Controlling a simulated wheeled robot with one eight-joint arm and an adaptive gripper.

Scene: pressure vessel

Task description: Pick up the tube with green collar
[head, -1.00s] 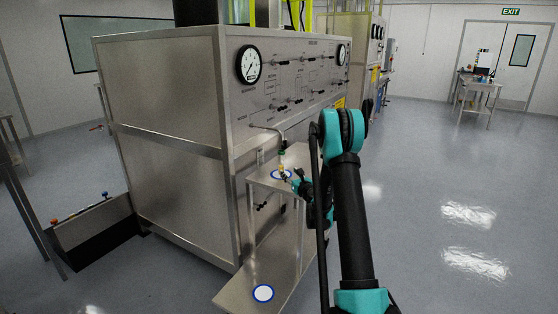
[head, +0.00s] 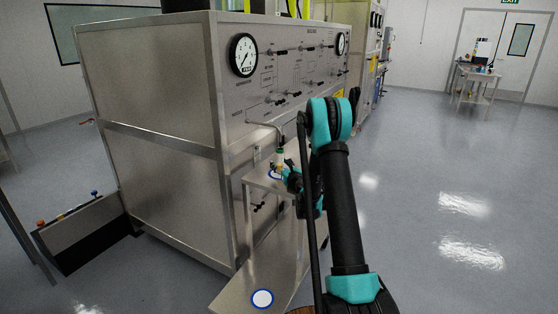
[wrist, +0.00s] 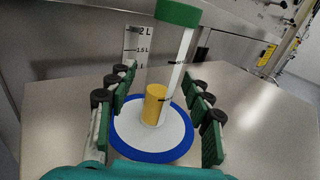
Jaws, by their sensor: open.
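The tube with green collar (wrist: 180,14) stands upright on a round white pad with a blue rim (wrist: 153,153) in the wrist view. It is clear, with yellow content (wrist: 156,104) low inside and a scale marked in litres behind or on it. My gripper (wrist: 158,98) is open, with one finger left of the tube and one right of it, both apart from it. In the head view the tube (head: 280,154) is small at the steel stand, with my gripper (head: 288,172) beside it and partly covering the pad.
The steel stand's top (wrist: 265,110) is bare around the pad. A large steel cabinet (head: 150,120) with gauges rises right behind it, and a thin pipe (head: 265,125) bends down above the tube. A lower shelf carries another white pad (head: 262,299). Open floor lies to the right.

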